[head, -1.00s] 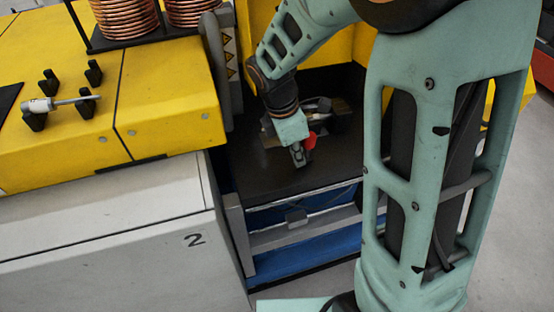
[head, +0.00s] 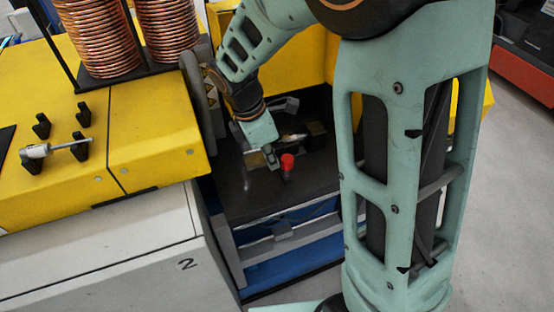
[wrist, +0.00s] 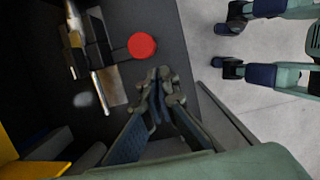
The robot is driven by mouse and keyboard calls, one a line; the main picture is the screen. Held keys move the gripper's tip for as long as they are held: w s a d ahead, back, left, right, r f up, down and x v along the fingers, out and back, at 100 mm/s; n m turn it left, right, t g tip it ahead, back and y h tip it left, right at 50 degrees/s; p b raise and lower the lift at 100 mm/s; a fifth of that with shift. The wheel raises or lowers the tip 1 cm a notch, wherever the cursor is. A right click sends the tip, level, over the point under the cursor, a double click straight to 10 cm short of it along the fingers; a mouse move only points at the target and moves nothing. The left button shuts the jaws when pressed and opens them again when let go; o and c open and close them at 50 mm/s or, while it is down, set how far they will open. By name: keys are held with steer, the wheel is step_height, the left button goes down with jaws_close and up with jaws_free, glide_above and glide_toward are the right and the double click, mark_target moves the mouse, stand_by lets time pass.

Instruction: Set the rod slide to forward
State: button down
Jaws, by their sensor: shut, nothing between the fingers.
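A red round knob (head: 287,162) stands on a dark lever at a small metal slide mechanism (head: 318,138) on the black machine bed. In the wrist view, the red knob (wrist: 142,45) sits at the end of a short dark arm, beside a brass-coloured block and a thin metal rod (wrist: 103,92). My gripper (head: 272,160) is just left of the knob in the head view. In the wrist view, my gripper (wrist: 160,88) has its fingertips together and empty, below and slightly right of the knob. I cannot tell whether it touches the lever. My arm hides part of the mechanism.
A yellow cabinet (head: 155,130) with copper coils (head: 95,35) and black pegs stands left of the bed. A grey upright guard (head: 197,90) stands close to my wrist. A yellow wall (head: 300,60) closes the back. The bed's front (head: 240,205) is clear.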

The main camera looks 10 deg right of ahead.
steer(key=p+v, duration=0.4)
steer(key=v, duration=0.7)
steer(key=shift+a+r, duration=0.25)
